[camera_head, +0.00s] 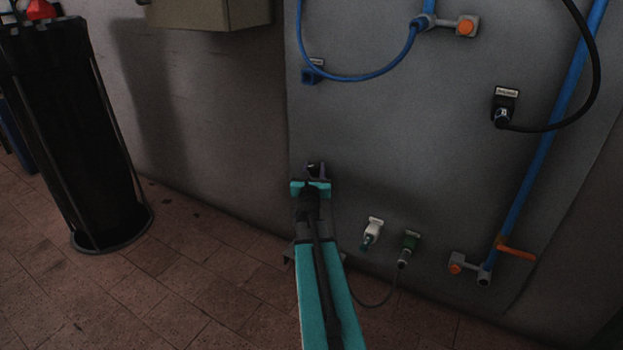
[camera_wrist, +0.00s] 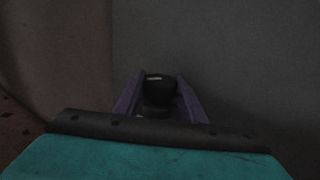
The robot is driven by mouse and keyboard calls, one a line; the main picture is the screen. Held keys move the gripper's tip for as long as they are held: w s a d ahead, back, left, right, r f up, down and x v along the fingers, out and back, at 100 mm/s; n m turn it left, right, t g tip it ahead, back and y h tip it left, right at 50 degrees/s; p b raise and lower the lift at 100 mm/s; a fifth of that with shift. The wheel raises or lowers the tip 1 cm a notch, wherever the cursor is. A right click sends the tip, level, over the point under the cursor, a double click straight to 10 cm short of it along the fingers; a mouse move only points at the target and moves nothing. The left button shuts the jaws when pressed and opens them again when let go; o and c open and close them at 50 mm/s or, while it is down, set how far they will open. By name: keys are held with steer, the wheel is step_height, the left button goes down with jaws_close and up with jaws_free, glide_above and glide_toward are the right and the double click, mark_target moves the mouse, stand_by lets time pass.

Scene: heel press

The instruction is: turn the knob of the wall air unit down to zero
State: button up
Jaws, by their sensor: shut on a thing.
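The black knob (camera_wrist: 158,92) of the wall air unit is between the two purple fingers of my gripper (camera_wrist: 160,76) in the wrist view. A small pale mark shows near the knob's top edge; I cannot read a setting from it. My gripper is shut on the knob, one finger on each side. In the head view my gripper (camera_head: 317,170) is against the grey wall, low and near the middle. The knob (camera_head: 313,166) is only a small dark patch there, and the rest of the unit is mostly hidden by my gripper.
A white connector (camera_head: 372,231) and a green connector (camera_head: 410,243) with a hanging cable are just right of my arm. A blue pipe with an orange handle (camera_head: 517,252) runs farther right. A blue hose (camera_head: 355,80) loops above. A black bin (camera_head: 75,130) stands left.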

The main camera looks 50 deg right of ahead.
steer(key=shift+s+d+n+t+y+b, duration=0.25)
steer(key=shift+s+n+t+y+b, duration=0.05)
steer(key=shift+b, duration=1.2)
steer(key=o, duration=1)
steer(key=shift+o, duration=0.2)
steer(key=shift+r, duration=0.1)
steer(key=shift+a, duration=0.1)
